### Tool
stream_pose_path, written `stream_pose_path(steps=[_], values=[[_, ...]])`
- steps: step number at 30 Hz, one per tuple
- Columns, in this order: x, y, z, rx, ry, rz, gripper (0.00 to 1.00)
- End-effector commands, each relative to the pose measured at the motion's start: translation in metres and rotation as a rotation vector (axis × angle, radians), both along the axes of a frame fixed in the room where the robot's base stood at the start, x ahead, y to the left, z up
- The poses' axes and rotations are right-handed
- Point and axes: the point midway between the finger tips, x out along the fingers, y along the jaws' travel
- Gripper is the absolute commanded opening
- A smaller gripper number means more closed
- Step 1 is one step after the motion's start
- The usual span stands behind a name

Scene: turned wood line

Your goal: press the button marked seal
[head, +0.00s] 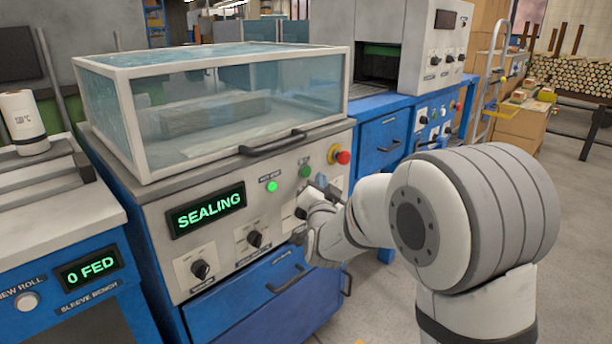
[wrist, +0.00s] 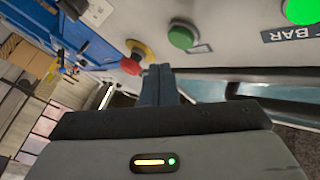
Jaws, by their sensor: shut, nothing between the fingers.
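The sealing machine (head: 180,262) has a panel with a green push button (head: 305,171). It also shows in the wrist view (wrist: 181,37), with a small label beside it that I cannot read. The machine's display (head: 206,210) reads "SEALING". A lit green lamp (head: 271,186) sits left of the button; in the wrist view, the lamp (wrist: 302,10) is beside a label ending in "T BAR". My gripper (head: 322,183) is in front of the panel, just below and right of the green button. In the wrist view its fingers (wrist: 160,74) are together, empty, and apart from the button in the picture.
A red button on a yellow base (head: 340,155) is close to the right of the green button. Black knobs (head: 254,239) line the lower panel. A clear hood (head: 230,110) with a black handle stands above. A "0 FED" display (head: 89,269) is on the left bench.

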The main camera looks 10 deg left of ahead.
Motion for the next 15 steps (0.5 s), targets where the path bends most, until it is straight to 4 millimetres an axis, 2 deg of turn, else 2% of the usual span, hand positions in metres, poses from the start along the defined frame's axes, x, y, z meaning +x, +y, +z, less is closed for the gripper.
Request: stream_pose_path(steps=[7,15], values=[[-0.016,-0.02,-0.002,-0.001,0.0,-0.002,0.0],[-0.022,-0.027,-0.001,-0.001,0.0,0.001,0.0]])
